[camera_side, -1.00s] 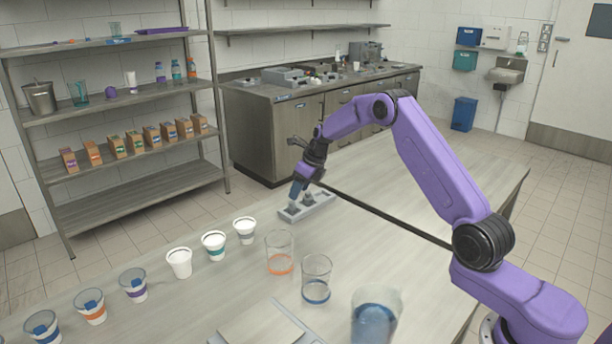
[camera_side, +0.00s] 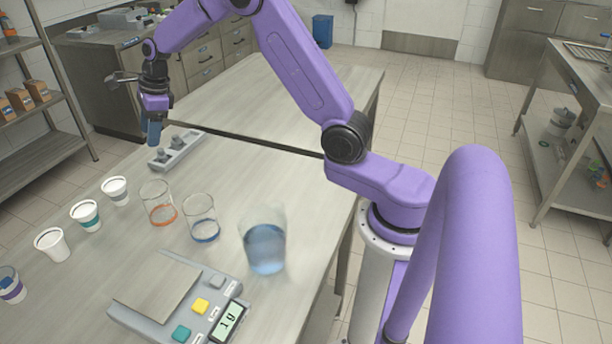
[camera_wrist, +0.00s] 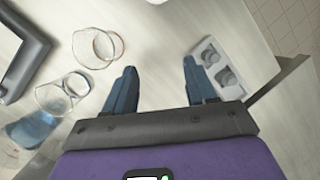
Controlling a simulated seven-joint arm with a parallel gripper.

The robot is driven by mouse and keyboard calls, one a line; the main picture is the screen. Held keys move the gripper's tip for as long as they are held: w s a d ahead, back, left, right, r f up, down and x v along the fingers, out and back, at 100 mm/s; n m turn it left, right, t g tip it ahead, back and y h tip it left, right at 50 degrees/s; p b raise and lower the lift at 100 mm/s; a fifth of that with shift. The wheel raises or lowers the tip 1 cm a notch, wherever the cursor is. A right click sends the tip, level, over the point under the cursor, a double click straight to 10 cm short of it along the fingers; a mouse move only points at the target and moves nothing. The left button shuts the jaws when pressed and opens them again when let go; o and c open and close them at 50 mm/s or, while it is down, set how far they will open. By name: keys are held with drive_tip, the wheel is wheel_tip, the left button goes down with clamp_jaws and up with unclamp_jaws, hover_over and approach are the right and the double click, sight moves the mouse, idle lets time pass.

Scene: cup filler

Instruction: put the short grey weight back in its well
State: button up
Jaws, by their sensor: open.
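A light grey weight tray (camera_side: 192,143) lies on the table with two grey weights at its left and middle. One weight (camera_side: 162,156) is nearer the camera and the other weight (camera_side: 177,143) is just behind it. Both weights also show in the tray in the wrist view, one (camera_wrist: 209,56) above the other (camera_wrist: 226,77). I cannot tell which is the short one, or how deep each sits. My gripper (camera_side: 153,140) is open and hangs just above and left of the tray. In the wrist view nothing is between its fingers (camera_wrist: 158,80).
Glasses with an orange band (camera_side: 158,205) and a blue band (camera_side: 202,220), and a jug of blue liquid (camera_side: 264,245), stand right of a row of cups (camera_side: 85,215). A scale (camera_side: 155,290) is in front. The table behind the tray is clear.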

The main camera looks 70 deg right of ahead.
drive_tip(key=s+a+r+n+g, duration=0.1)
drive_tip(key=s+a+r+n, duration=0.1)
drive_tip(key=s+a+n, duration=0.6)
drive_tip(key=s+a+r+n+g, duration=0.15)
drive_tip(key=s+a+n, duration=0.25)
drive_tip(key=s+n, duration=0.75)
drive_tip(key=s+d+n, duration=0.2)
drive_tip(key=s+n, duration=0.7)
drive_tip(key=s, duration=0.3)
drive_tip(key=s+d+f+n+h, duration=0.1)
drive_tip(key=s+d+n, duration=0.2)
drive_tip(key=s+n, duration=0.5)
drive_tip(key=s, duration=0.4)
drive_tip(key=shift+s+d+n+h, duration=0.25)
drive_tip(key=shift+s+n+h, duration=0.05)
drive_tip(key=shift+n, duration=0.05)
drive_tip(key=shift+g, duration=0.25)
drive_tip(key=shift+c, duration=0.3)
